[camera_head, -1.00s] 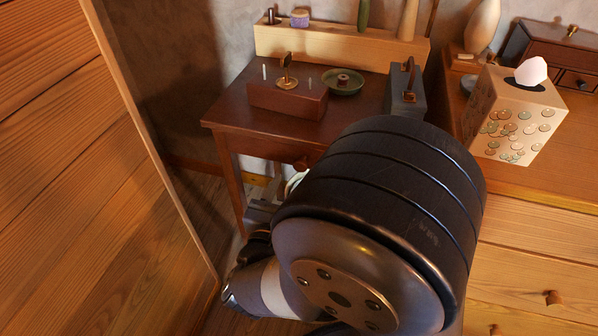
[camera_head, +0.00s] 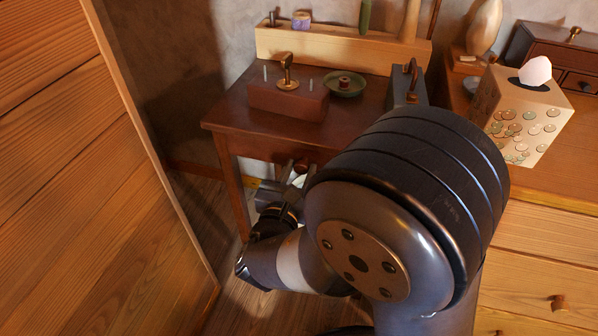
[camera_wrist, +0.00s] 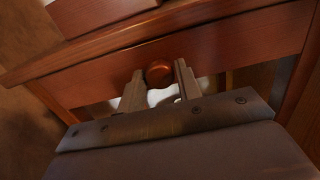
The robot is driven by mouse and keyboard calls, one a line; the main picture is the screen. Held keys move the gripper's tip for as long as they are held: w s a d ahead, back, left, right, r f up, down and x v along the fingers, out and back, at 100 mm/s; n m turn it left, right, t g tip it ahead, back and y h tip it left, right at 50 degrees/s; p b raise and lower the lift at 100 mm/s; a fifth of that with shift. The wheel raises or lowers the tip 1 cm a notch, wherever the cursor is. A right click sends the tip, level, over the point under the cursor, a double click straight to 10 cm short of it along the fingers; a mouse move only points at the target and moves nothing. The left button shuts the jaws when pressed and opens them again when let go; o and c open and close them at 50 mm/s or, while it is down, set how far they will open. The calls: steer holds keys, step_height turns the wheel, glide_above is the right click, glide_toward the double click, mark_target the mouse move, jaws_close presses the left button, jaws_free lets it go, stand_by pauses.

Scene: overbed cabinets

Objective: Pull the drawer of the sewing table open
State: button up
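The sewing table (camera_head: 228,113) is a dark reddish-brown wooden table against the wall. Its drawer front (camera_wrist: 230,50) faces me in the wrist view and looks closed. A round reddish knob (camera_wrist: 159,74) sits at the middle of the drawer; it also shows in the head view (camera_head: 301,166). My gripper (camera_wrist: 160,80) is open, with one finger on each side of the knob. A narrow gap seems to show on the left of the knob; contact on the right is hard to tell. In the head view my arm hides the table's right part.
On the table stand a brown box with pins (camera_head: 288,98), a green dish (camera_head: 344,84) and a dark case (camera_head: 405,90). A light wooden panel (camera_head: 100,190) rises close on the left. A dresser (camera_head: 545,245) with a tissue box (camera_head: 520,115) stands at right.

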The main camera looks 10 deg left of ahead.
jaws_close()
